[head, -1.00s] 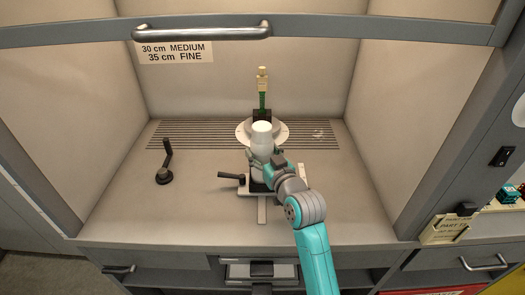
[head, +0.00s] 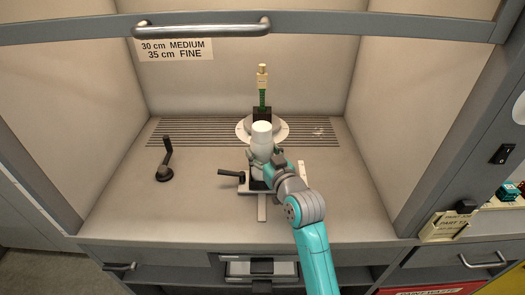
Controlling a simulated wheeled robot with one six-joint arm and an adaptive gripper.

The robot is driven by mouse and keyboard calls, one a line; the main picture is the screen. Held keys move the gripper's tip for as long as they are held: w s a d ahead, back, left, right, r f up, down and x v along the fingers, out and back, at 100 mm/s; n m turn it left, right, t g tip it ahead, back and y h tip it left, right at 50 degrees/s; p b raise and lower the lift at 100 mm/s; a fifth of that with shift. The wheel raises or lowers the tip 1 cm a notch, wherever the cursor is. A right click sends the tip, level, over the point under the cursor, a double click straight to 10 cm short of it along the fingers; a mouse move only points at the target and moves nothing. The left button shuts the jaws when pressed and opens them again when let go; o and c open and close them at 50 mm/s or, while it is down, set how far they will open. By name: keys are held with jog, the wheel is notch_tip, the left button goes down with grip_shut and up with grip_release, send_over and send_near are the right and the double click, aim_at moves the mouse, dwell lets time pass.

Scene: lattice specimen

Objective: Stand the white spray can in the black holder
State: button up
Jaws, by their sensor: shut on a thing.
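The white spray can (head: 262,136) stands upright in the middle of the booth, in front of the round white turntable (head: 242,130). My gripper (head: 262,162) is shut around the can's lower part, with the arm reaching in from the front right. A black part that looks like the holder (head: 257,185) shows just below the can and gripper, on a pale rail fixture. My gripper and the can hide most of it. I cannot tell whether the can's base is inside the holder, touching it or above it.
A green and yellow lattice specimen (head: 262,90) stands on a black block (head: 262,114) behind the can. A black lever (head: 231,174) sticks out left of the holder. A black crank (head: 165,165) stands further left.

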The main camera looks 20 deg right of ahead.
aim_at(267, 160)
jog(key=shift+f, duration=0.55)
dwell(0.5)
jog(key=o, duration=1.1)
jog(key=shift+o, duration=0.6)
jog(key=shift+s+d+r, duration=0.1)
jog(key=shift+s+d, duration=0.05)
jog(key=shift+s, duration=1.1)
jog(key=shift+s+d+r, duration=0.1)
jog(key=shift+s+d, duration=0.05)
jog(key=shift+s, duration=1.1)
jog(key=s+d, duration=0.1)
jog(key=s, duration=1.1)
jog(key=shift+d+r, duration=0.15)
jog(key=shift+r, duration=0.15)
